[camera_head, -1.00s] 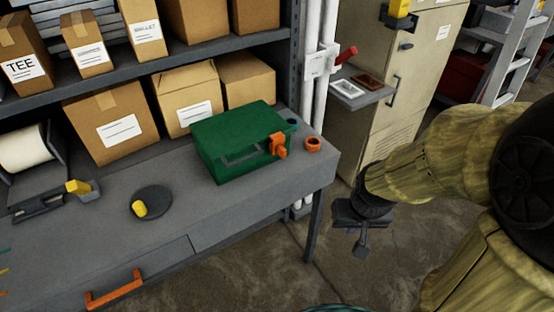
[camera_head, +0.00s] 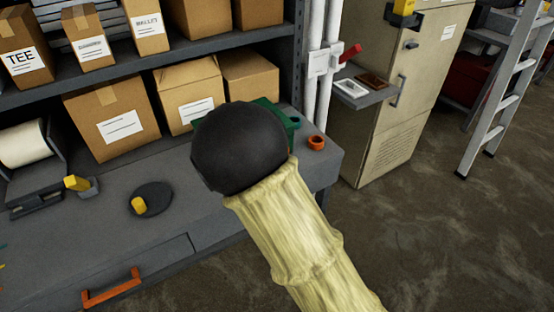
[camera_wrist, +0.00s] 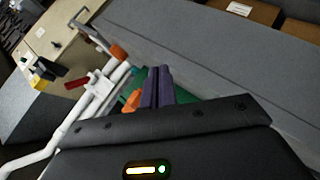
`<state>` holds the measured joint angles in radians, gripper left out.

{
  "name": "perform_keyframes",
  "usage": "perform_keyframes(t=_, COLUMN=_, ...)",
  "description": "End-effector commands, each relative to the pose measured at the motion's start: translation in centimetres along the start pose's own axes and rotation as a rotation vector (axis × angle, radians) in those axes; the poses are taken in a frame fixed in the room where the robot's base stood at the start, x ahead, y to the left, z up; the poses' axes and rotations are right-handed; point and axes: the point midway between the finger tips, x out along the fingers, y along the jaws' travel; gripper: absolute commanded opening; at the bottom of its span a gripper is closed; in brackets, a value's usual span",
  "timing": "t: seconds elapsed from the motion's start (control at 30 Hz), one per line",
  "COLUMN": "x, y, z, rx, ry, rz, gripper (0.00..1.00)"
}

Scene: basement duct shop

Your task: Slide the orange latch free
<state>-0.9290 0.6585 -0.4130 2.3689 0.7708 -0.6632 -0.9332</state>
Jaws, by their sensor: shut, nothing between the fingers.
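The green box (camera_head: 290,118) stands on the grey workbench (camera_head: 110,240). Just left of the fingers is a strip of green box (camera_wrist: 140,77) and an orange piece, which looks like the latch (camera_wrist: 132,99). The fingers lie close to it. I cannot tell whether they touch it.
An orange ring (camera_head: 316,142) sits at the bench's right end. A dark disc (camera_head: 151,197) with a yellow piece lies left of my arm. White pipes (camera_head: 322,75) rise behind the bench's right end. Cardboard boxes (camera_head: 120,120) line the back.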

Motion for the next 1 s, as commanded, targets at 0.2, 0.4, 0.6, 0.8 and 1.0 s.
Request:
perform_keyframes(t=0.2, x=-1.2, y=-2.2, z=-4.0, rx=-0.334, ry=0.124, rz=0.326, gripper=0.00)
perform_keyframes(t=0.4, x=-3.9, y=-3.0, z=-6.7, rx=-0.517, ry=0.189, rz=0.562, gripper=0.00)
perform_keyframes(t=0.6, x=-4.5, y=-2.9, z=-7.1, rx=-0.543, ry=0.196, rz=0.605, gripper=0.00)
perform_keyframes(t=0.8, x=-4.5, y=-2.9, z=-7.1, rx=-0.541, ry=0.196, rz=0.602, gripper=0.00)
perform_keyframes(t=1.0, x=-3.5, y=-2.3, z=-7.5, rx=-0.540, ry=0.194, rz=0.602, gripper=0.00)
